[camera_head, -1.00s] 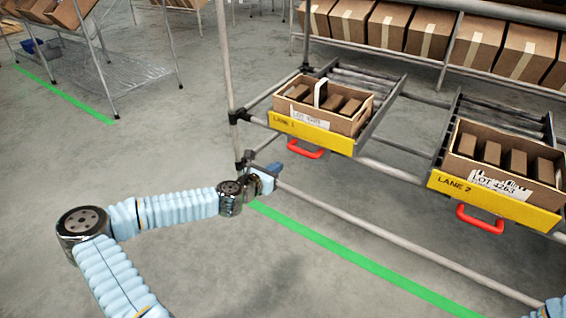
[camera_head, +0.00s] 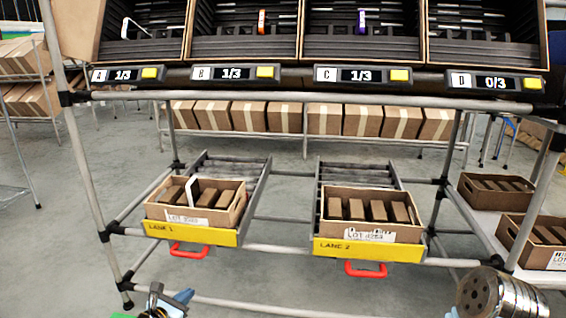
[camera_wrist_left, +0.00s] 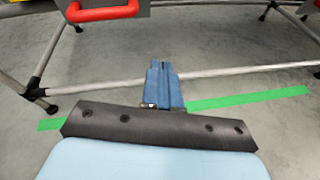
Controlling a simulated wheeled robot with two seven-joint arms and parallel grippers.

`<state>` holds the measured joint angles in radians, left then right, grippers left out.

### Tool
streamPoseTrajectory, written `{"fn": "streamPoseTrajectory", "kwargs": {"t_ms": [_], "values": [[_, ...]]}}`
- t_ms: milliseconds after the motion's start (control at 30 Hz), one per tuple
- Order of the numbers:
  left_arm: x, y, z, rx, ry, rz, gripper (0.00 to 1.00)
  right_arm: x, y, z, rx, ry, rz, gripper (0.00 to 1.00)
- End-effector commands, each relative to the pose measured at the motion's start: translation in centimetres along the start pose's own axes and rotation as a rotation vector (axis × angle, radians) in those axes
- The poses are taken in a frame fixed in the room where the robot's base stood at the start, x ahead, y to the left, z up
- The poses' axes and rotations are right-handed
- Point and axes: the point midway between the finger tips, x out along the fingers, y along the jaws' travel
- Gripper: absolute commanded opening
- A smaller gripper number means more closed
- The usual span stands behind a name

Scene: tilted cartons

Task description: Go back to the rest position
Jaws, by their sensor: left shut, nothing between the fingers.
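My left gripper (camera_head: 183,296) is at the bottom left of the head view, low in front of the rack and below the lane 1 carton. In the left wrist view its blue fingers (camera_wrist_left: 162,72) are together with nothing between them. A rack rail runs behind the fingers in that view. A metal joint of my right arm (camera_head: 500,293) shows at the bottom right of the head view. My right gripper is out of frame.
Lane 1 carton (camera_head: 208,218) and lane 2 carton (camera_head: 345,230) sit on sloped lanes with red handles (camera_head: 188,252). Bins with labels A to D (camera_head: 495,82) stand above. Side cartons (camera_head: 470,192) are at right. Clear floor shows at left (camera_head: 60,250); a green floor line (camera_wrist_left: 250,97) runs below.

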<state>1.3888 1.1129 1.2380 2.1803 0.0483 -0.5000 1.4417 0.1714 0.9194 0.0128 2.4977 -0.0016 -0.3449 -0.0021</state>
Motion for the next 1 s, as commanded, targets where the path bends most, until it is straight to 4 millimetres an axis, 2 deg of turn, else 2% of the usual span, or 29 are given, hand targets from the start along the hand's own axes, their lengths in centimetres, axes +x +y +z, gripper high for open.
{"fn": "streamPoseTrajectory", "kwargs": {"t_ms": [33, 67, 100, 167, 200, 267, 300, 367, 400, 500, 633, 800, 1000], "values": [[0.6, -4.2, 0.4, 0.108, 0.026, -0.095, 0.00, -1.3, -0.5, 0.0, -0.001, 0.000, 0.000, 0.00], [0.8, -6.7, 0.0, 0.187, 0.042, -0.153, 0.00, -1.7, -0.7, 0.0, -0.001, 0.000, 0.000, 0.00], [0.8, -10.2, -0.6, 0.302, 0.062, -0.236, 0.00, -2.3, -0.9, 0.0, -0.002, 0.000, -0.001, 0.00], [0.1, -15.3, -1.8, 0.491, 0.081, -0.371, 0.00, -3.2, -1.4, 0.0, -0.003, 0.000, -0.001, 0.00], [-0.8, -18.5, -2.8, 0.629, 0.087, -0.467, 0.00, -3.9, -1.6, 0.1, -0.004, 0.000, -0.001, 0.00], [-3.0, -23.0, -4.5, 0.858, 0.083, -0.624, 0.00, -5.0, -2.1, 0.1, -0.005, 0.000, -0.001, 0.00], [-4.7, -25.3, -5.7, 1.015, 0.070, -0.728, 0.00, -5.7, -2.4, 0.1, -0.006, -0.001, -0.001, 0.00], [-7.5, -27.6, -7.5, 1.239, 0.040, -0.876, 0.00, -6.7, -2.8, 0.1, -0.007, -0.001, -0.002, 0.00], [-9.4, -28.5, -8.5, 1.378, 0.014, -0.966, 0.00, -7.2, -3.1, 0.2, -0.008, -0.001, -0.002, 0.00], [-13.3, -28.9, -10.4, 1.671, -0.059, -1.157, 0.00, -8.4, -3.5, 0.2, -0.009, -0.002, -0.002, 0.00], [-16.4, -28.0, -11.7, 1.915, -0.136, -1.318, 0.00, -9.2, -3.9, 0.3, -0.011, -0.003, -0.002, 0.00], [-17.7, -27.1, -12.3, 2.028, -0.179, -1.395, 0.00, -9.3, -4.0, 0.3, -0.011, -0.003, -0.002, 0.00], [-17.7, -27.1, -12.4, 2.031, -0.180, -1.396, 0.00, -9.2, -4.0, 0.3, -0.011, -0.002, -0.002, 0.00]]}}
